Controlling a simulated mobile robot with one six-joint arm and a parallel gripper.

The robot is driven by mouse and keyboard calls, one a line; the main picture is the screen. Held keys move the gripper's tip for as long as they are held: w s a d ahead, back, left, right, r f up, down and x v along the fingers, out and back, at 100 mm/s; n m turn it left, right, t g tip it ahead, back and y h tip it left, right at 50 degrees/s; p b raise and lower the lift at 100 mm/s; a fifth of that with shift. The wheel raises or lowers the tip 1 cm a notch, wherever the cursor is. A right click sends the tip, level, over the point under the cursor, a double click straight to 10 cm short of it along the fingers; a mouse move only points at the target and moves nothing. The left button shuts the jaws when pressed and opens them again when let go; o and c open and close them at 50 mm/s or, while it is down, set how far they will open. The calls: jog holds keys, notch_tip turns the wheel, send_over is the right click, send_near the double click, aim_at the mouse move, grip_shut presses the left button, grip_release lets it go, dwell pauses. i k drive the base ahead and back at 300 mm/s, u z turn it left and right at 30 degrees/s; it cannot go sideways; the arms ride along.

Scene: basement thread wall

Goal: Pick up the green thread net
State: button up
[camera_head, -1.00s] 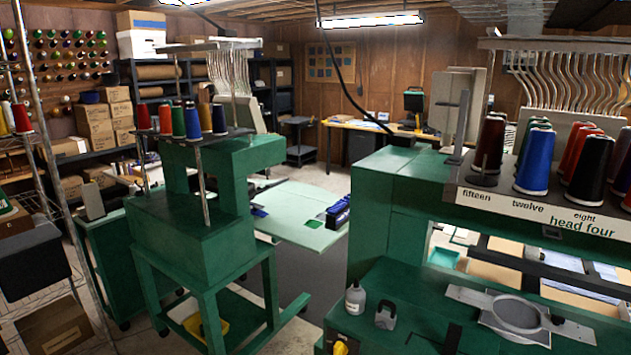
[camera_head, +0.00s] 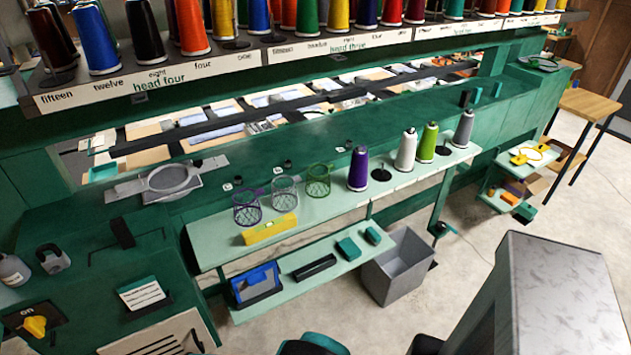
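The green thread net (camera_head: 317,181) is a small open mesh cylinder standing on the pale green shelf (camera_head: 215,250) along the front of the green machine. It is the rightmost of three nets, with a grey-white net (camera_head: 285,193) and a purple net (camera_head: 246,208) to its left. A purple thread cone (camera_head: 358,169) stands to its right. Nothing covers the green net. My gripper is not recognisable in the head view.
A yellow box (camera_head: 270,229) lies in front of the nets. White (camera_head: 405,151), green (camera_head: 428,143) and grey cones stand further right. A lower shelf holds a tablet (camera_head: 257,284). A grey bin (camera_head: 399,266) stands on the floor, which is open to the right.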

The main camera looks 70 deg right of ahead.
aim_at(329, 167)
jog(key=u, duration=0.3)
jog(key=k, duration=0.9)
jog(key=u, duration=0.4)
jog(key=k, duration=0.7)
jog(key=z, duration=0.2)
